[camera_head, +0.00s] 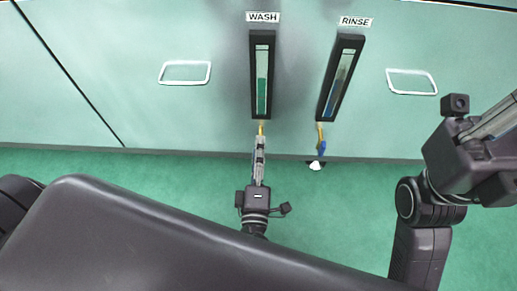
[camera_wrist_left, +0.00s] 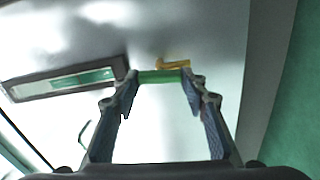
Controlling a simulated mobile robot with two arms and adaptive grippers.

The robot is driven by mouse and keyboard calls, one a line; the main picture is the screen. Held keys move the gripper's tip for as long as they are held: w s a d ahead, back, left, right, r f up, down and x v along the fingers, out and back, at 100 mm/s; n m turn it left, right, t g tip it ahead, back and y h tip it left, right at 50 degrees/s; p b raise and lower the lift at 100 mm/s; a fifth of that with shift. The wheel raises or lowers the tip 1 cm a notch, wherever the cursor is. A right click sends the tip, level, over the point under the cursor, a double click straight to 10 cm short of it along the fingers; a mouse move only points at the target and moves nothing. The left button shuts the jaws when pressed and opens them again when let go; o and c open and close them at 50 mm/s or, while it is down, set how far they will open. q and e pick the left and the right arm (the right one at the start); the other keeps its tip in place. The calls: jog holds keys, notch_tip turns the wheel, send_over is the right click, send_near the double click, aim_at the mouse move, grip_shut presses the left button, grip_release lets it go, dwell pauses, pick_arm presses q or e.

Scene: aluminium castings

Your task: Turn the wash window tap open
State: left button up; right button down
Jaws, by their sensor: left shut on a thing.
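The wash window (camera_head: 262,82) is a black-framed vertical sight glass with green liquid, under the label WASH (camera_head: 263,17). Its tap has a brass stem (camera_head: 261,128), which also shows yellow in the left wrist view (camera_wrist_left: 173,64). My left gripper (camera_head: 260,145) reaches up to the tap from below. In the left wrist view its fingertips are shut on the green tap handle (camera_wrist_left: 160,76), which lies crosswise between them. In the head view the fingers hide this handle. My right gripper (camera_head: 496,118) is at the right edge, away from the taps, its fingertips cut off.
The rinse window (camera_head: 340,78) stands to the right, with a blue-handled tap (camera_head: 321,147) below it and a white piece (camera_head: 316,165) near that. Two white-framed recesses (camera_head: 185,72) (camera_head: 411,81) flank the windows on the pale green panel. Green floor below is clear.

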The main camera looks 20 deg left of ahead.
pick_arm(q)
jog(key=shift+n, duration=0.6)
jog(key=o, duration=1.2)
jog(key=shift+c, duration=0.2)
jog(key=shift+s+f, duration=0.1)
jog(key=v, duration=1.1)
jog(key=shift+s, duration=0.35)
jog(key=shift+d, duration=0.15)
